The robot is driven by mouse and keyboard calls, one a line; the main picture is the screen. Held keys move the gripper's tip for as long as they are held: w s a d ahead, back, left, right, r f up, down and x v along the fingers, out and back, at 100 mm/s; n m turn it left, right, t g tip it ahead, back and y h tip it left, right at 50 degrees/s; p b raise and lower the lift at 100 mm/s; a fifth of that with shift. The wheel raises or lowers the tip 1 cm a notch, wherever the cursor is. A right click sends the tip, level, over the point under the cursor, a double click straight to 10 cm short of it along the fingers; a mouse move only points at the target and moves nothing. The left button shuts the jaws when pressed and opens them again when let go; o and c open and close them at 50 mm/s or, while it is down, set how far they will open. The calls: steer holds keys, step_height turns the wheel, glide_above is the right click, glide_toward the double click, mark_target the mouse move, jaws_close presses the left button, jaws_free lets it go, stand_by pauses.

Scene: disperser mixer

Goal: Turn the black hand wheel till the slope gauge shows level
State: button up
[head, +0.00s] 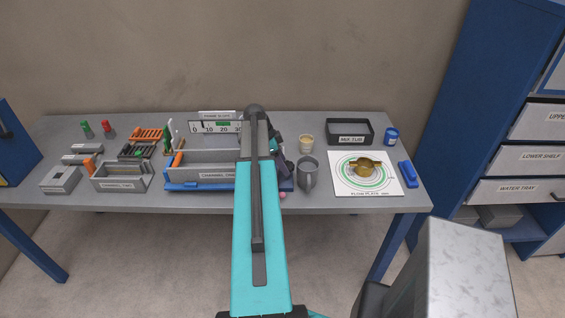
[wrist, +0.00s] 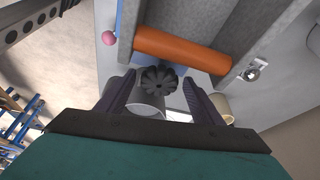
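The black hand wheel (wrist: 159,80) shows in the wrist view as a lobed knob near the end of a grey channel. My gripper (wrist: 158,97) is open, one finger on each side of the wheel in the picture; I cannot tell whether either finger touches it. In the head view my arm hides the wheel and most of the gripper. The slope gauge (head: 203,127) stands behind the channel one trough (head: 205,171), its scale reading 0, 10, 20, 30 with a green mark. My arm covers its right end, and I cannot make out a pointer.
An orange roller (wrist: 180,48) lies across the channel close to the wheel. A grey mug (head: 308,172) stands just right of my gripper, with a beige cup (head: 306,143) behind it. A flow plate (head: 345,184) and mix tub (head: 334,130) are farther right.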

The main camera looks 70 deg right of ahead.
steer(key=c, duration=0.8)
steer(key=shift+a+n+b, duration=0.1)
steer(key=shift+n+b, duration=0.3)
steer(key=shift+b, duration=0.15)
steer(key=n+b, duration=0.2)
steer(key=n+t+h+b, duration=0.1)
steer(key=shift+s+a+f, duration=0.1)
steer(key=shift+s+a, duration=0.1)
steer(key=shift+s, duration=0.05)
steer(key=n+t+b, duration=0.1)
steer(key=n+b, duration=0.1)
steer(key=n, duration=0.1)
steer(key=shift+s+a+h, duration=0.1)
steer(key=shift+s+h, duration=0.05)
steer(key=shift+h, duration=0.25)
steer(key=shift+s+n+t+b, duration=0.15)
steer(key=shift+n+t+b, duration=0.25)
steer(key=shift+n, duration=0.7)
steer(key=shift+r, duration=0.2)
steer(key=o, duration=1)
